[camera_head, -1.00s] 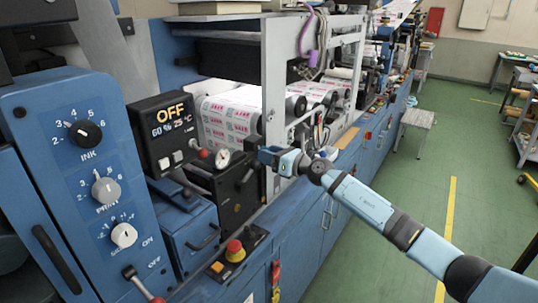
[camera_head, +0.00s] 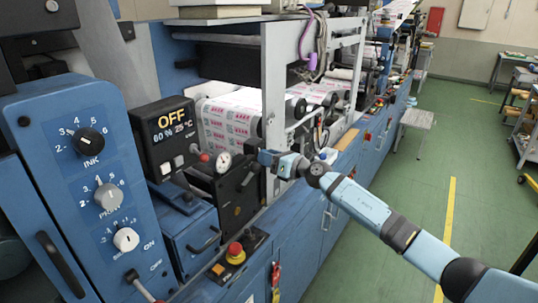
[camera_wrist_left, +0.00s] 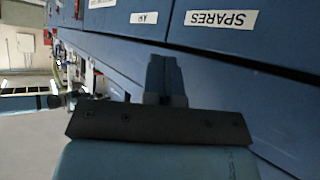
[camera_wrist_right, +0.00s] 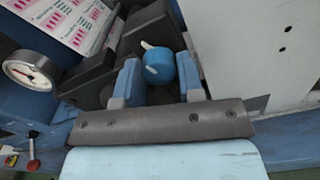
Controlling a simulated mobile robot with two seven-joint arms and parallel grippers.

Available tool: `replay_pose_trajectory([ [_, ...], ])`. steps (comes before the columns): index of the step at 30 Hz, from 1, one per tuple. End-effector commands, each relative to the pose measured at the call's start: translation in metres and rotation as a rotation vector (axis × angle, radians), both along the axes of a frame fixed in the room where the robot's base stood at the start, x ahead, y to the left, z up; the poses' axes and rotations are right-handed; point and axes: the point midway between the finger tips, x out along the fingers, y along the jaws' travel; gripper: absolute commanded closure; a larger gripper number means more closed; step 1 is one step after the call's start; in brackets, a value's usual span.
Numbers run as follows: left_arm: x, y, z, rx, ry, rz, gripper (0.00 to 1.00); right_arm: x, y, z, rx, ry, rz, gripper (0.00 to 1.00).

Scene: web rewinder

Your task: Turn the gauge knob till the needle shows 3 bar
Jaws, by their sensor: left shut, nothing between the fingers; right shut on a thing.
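The gauge (camera_head: 223,162) has a round white dial and sits on the machine's front, left of my right gripper (camera_head: 265,157). It also shows at the left of the right wrist view (camera_wrist_right: 32,72); its dial is too small and tilted to read the needle. The blue knob (camera_wrist_right: 158,66) with a white pointer sits between the fingers of my right gripper (camera_wrist_right: 158,75), which is shut on it. In the head view the gripper hides the knob. My left gripper (camera_wrist_left: 164,75) is shut and empty, in front of blue drawers; it is not in the head view.
A blue control panel (camera_head: 75,215) with INK and PRINT dials stands at the left. A display (camera_head: 168,125) reads OFF. A red stop button (camera_head: 235,248) is below the gauge. A printed web (camera_head: 230,118) runs behind.

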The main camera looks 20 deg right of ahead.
Motion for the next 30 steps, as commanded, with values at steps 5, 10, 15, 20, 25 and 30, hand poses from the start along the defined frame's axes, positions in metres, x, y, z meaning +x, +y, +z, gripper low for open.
replay_pose_trajectory([
  [5, 0.000, 0.002, 0.020, 0.010, -0.017, -0.007, 1.00, 0.000, 0.000, 0.004, 0.111, 0.089, 0.000, 0.88],
  [10, -0.003, 0.004, 0.031, 0.024, -0.022, -0.014, 1.00, 0.000, 0.001, 0.005, 0.232, 0.184, 0.000, 0.88],
  [15, -0.005, 0.004, 0.041, 0.026, -0.012, -0.014, 1.00, -0.001, 0.001, 0.004, 0.350, 0.275, 0.001, 0.88],
  [20, -0.005, 0.004, 0.053, 0.025, -0.013, -0.015, 1.00, -0.001, 0.001, 0.003, 0.443, 0.348, 0.000, 0.88],
  [25, -0.004, 0.004, 0.064, 0.023, -0.017, -0.014, 1.00, -0.001, 0.001, 0.003, 0.520, 0.407, 0.000, 0.88],
  [30, -0.003, 0.003, 0.070, 0.022, -0.020, -0.014, 1.00, -0.001, 0.001, 0.002, 0.568, 0.444, 0.000, 0.88],
])
